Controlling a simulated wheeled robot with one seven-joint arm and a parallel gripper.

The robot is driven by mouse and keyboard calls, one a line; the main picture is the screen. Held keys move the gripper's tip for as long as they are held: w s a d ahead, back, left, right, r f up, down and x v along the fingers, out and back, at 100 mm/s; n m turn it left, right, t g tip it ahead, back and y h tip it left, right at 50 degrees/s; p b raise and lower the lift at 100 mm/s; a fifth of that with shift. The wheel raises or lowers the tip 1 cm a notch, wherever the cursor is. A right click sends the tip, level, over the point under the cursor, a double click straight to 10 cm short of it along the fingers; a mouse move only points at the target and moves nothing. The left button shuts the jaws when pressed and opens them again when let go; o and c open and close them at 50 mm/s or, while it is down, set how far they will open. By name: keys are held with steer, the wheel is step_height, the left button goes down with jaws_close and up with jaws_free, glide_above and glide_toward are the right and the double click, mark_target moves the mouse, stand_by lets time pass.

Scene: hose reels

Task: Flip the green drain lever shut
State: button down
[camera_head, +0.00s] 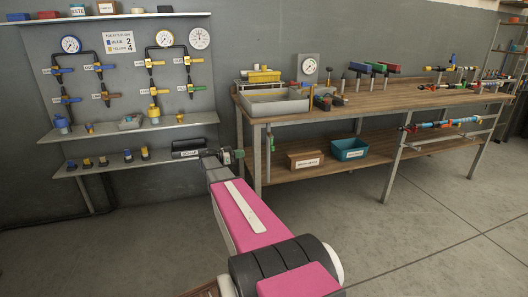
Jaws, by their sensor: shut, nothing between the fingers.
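A small upright green lever (271,143) hangs below the front left corner of the workbench, under the grey basin (277,107). Another green lever (195,88) lies roughly level on a valve at the lower right of the wall board. Which of the two is the drain lever I cannot tell for sure. My gripper (238,154) is at the end of my pink arm, left of the bench leg and the lever under the bench. It looks shut and empty, and a gap shows between it and that lever. Its fingers are small and hard to make out.
The wooden workbench (420,95) carries a gauge, tools and fittings. Its lower shelf holds a brown box (305,160) and a teal bin (349,149). Shelves with fittings (95,163) stand left of my gripper. The floor (430,225) at right is clear.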

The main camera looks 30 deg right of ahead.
mark_target(271, 149)
steer(key=x, duration=1.4)
steer(key=shift+s, duration=0.1)
steer(key=shift+d+f, duration=0.1)
steer(key=shift+f, duration=0.05)
